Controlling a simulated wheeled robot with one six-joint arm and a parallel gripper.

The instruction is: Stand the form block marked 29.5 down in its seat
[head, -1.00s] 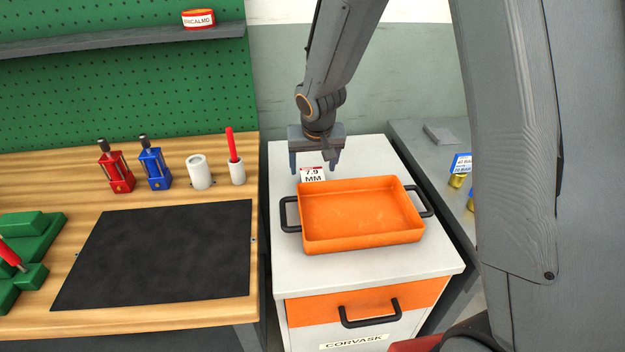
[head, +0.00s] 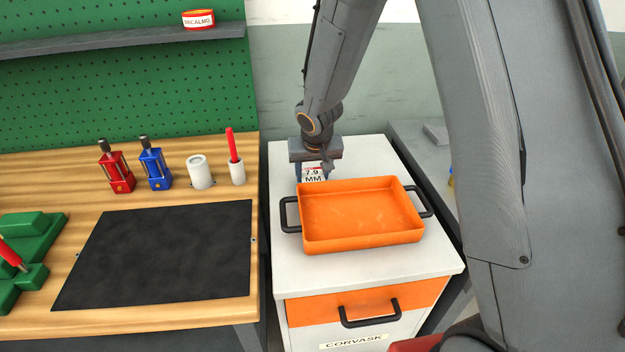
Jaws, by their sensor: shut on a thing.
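My gripper (head: 314,168) is at the back of the white-topped cabinet, behind the orange tray. It points down and is shut on a small white block with a red-topped label reading 7.9 MM (head: 313,176). The tray's rim hides the lower part of this block, so I cannot tell whether it touches the cabinet top. No block marked 29.5 can be read in the head view, and I cannot make out a seat for one.
The orange tray (head: 312,247) is empty and has black handles. The wooden bench (head: 150,321) at left bears a black mat (head: 160,255), red (head: 118,172) and blue (head: 154,167) clamp-like tools, white cylinders (head: 200,172) and a green stepped block (head: 25,243). The mat is clear.

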